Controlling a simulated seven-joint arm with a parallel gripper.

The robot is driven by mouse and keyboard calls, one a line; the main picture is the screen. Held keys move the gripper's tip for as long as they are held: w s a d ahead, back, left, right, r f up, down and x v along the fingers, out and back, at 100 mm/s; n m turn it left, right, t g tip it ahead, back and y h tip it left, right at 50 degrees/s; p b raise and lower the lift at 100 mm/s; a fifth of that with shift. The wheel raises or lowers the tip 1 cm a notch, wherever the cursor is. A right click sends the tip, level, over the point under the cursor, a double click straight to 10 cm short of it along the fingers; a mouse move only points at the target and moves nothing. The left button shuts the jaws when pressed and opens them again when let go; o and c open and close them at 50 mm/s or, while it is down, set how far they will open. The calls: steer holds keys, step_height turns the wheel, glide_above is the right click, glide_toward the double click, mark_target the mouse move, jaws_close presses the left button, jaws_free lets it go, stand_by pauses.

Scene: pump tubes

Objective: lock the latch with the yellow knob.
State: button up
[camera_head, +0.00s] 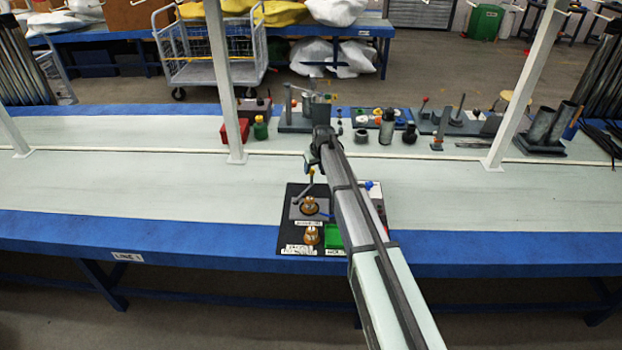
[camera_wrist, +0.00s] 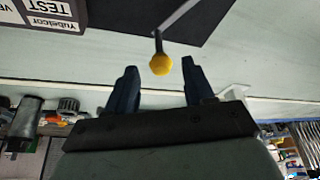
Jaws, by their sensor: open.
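In the wrist view the yellow knob (camera_wrist: 161,65) sits on a short dark stem at the end of a thin grey latch lever (camera_wrist: 178,17). My gripper (camera_wrist: 159,68) is open, with one dark finger on each side of the knob and a visible gap to both. Whether the knob lies at fingertip depth is hard to tell. In the head view a black board (camera_head: 285,222) stands at the bench's front edge, below my arm, with a grey lever (camera_head: 303,188) on it. My arm hides part of the board, and the knob is not clear there.
The board also carries brass fittings (camera_head: 311,236), a green block (camera_head: 334,237) and a blue knob (camera_head: 368,184). Fixtures, including a red box (camera_head: 234,131), line the bench's back. White posts (camera_head: 228,90) rise from the bench (camera_head: 120,180). Its left side is clear.

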mark_target(312, 175)
steer(key=x, duration=0.8)
steer(key=shift+f, duration=0.3)
steer(key=shift+c, duration=0.2)
jaws_close()
